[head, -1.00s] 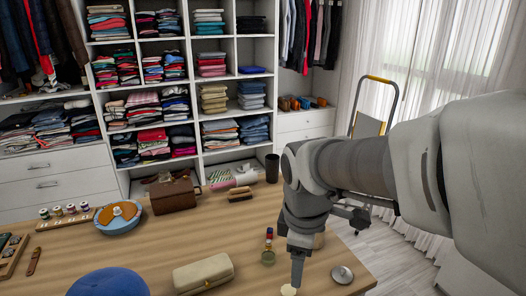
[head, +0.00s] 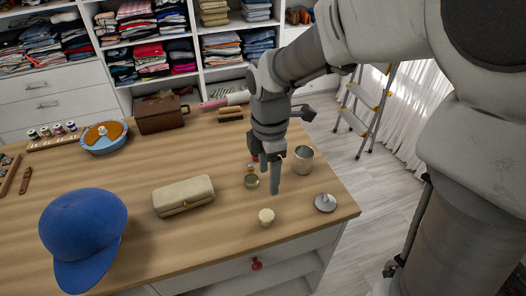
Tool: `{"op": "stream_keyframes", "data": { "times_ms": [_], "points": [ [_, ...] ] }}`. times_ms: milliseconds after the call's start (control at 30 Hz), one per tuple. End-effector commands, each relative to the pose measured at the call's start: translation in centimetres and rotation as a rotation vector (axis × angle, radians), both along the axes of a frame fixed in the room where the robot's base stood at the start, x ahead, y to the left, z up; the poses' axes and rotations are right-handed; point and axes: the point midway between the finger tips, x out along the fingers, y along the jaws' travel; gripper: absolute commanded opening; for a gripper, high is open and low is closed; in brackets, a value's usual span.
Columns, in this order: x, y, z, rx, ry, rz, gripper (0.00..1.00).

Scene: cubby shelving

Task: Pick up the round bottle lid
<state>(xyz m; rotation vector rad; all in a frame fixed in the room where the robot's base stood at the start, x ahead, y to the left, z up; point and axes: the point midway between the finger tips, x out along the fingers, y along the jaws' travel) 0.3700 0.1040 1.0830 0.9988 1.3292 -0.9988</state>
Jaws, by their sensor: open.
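A small round cream piece (head: 266,216), which looks like a bottle lid or stopper, stands on the wooden table near its front edge. A round silver lid-like disc (head: 325,202) with a knob lies to its right, by the table's right corner. I cannot tell for certain which is the bottle lid. My gripper (head: 275,186) points down above the table, just behind the cream piece in the picture and apart from it. It is open and empty; its fingers overlap in this view.
A small olive jar (head: 251,181) and a metal cup (head: 303,159) stand close to my gripper. A cream case (head: 183,195) and a blue cap (head: 83,236) lie to the left on the table (head: 190,255). A stepladder (head: 368,110) stands beyond the right edge.

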Motion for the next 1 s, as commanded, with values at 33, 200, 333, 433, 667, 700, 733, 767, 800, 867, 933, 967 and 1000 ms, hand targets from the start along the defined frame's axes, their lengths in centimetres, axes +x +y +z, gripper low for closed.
{"op": "stream_keyframes", "data": {
  "times_ms": [33, 200, 333, 433, 667, 700, 733, 767, 800, 867, 933, 967, 1000],
  "points": [
    [-0.2, 0.0, -1.3, -0.001, 0.006, 0.001, 0.70],
    [-0.1, 0.1, -5.2, 0.000, 0.006, 0.001, 0.70],
    [-0.1, 0.0, -7.9, 0.001, 0.005, -0.001, 0.70],
    [-0.1, 0.1, -9.4, 0.000, 0.004, 0.000, 0.70],
    [-0.1, 0.1, -10.9, 0.000, 0.002, -0.002, 0.70],
    [-0.1, 0.1, -11.4, 0.000, 0.002, -0.001, 0.70],
    [-0.1, 0.1, -11.7, 0.000, 0.003, -0.001, 0.70],
    [-0.1, 0.1, -12.2, 0.000, 0.004, 0.000, 0.70],
    [-0.1, 0.2, -12.9, 0.000, 0.004, 0.000, 0.70],
    [0.0, 0.3, -13.9, 0.000, 0.004, 0.000, 0.70],
    [0.0, 0.3, -14.8, 0.000, 0.003, 0.000, 0.70],
    [0.0, 0.3, -15.1, 0.000, 0.003, 0.000, 0.70],
    [0.0, 0.3, -15.5, 0.000, 0.002, -0.001, 0.70]
  ]
}}
